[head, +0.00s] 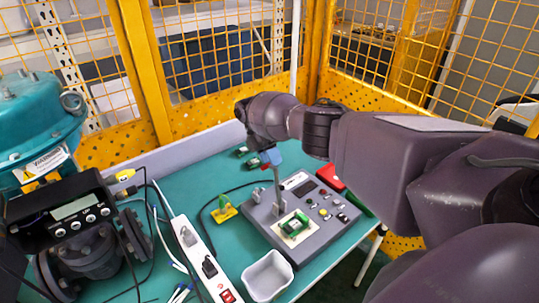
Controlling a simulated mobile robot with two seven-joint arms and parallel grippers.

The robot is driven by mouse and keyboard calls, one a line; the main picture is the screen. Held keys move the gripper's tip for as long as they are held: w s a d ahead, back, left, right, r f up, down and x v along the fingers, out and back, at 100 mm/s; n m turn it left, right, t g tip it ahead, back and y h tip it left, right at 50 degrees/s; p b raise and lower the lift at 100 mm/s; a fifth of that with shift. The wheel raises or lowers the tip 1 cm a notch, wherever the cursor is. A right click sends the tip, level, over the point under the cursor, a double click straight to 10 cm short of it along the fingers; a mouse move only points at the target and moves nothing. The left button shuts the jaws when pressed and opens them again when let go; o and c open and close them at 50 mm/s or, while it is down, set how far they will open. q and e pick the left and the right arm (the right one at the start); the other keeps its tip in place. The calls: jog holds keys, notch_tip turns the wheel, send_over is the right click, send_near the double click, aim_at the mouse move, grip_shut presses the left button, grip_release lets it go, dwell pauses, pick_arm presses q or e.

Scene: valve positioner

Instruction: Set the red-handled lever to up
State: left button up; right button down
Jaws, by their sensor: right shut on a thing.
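The grey control box (308,235) stands on the green table. A pale lever shaft (278,190) rises from its back left part and stands nearly upright. A small red part, the lever's handle (265,166), shows at its top, beside a blue piece. My right gripper (270,153) reaches in from the right and points down at the top of the lever. It is shut on the red-handled lever; its wrist and fingers hide much of the handle. My left gripper is out of view.
The box carries several knobs and a green block (294,225). The valve positioner (75,217) stands far left. Yellow mesh fencing closes the back.

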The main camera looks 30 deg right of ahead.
jog(key=shift+s+a+f, duration=0.1)
jog(key=shift+s+f, duration=0.1)
jog(key=shift+f, duration=0.3)
jog(key=shift+s+a+f, duration=0.1)
jog(key=shift+s+f, duration=0.1)
jog(key=shift+f, duration=0.25)
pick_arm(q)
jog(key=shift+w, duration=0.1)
pick_arm(e)
jog(key=c, duration=1.1)
grip_release()
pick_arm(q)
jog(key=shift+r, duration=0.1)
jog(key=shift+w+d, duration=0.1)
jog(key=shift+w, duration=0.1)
pick_arm(e)
jog(key=shift+w+d+r, duration=0.1)
jog(key=shift+w+r, duration=0.1)
jog(key=shift+r, duration=0.35)
jog(key=shift+w+r, duration=0.15)
jog(key=shift+r, duration=0.4)
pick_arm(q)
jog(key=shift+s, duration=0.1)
pick_arm(e)
notch_tip(320, 180, up, 19)
jog(key=shift+s+d+r, duration=0.1)
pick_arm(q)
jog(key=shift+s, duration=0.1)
pick_arm(e)
jog(key=shift+s, duration=0.1)
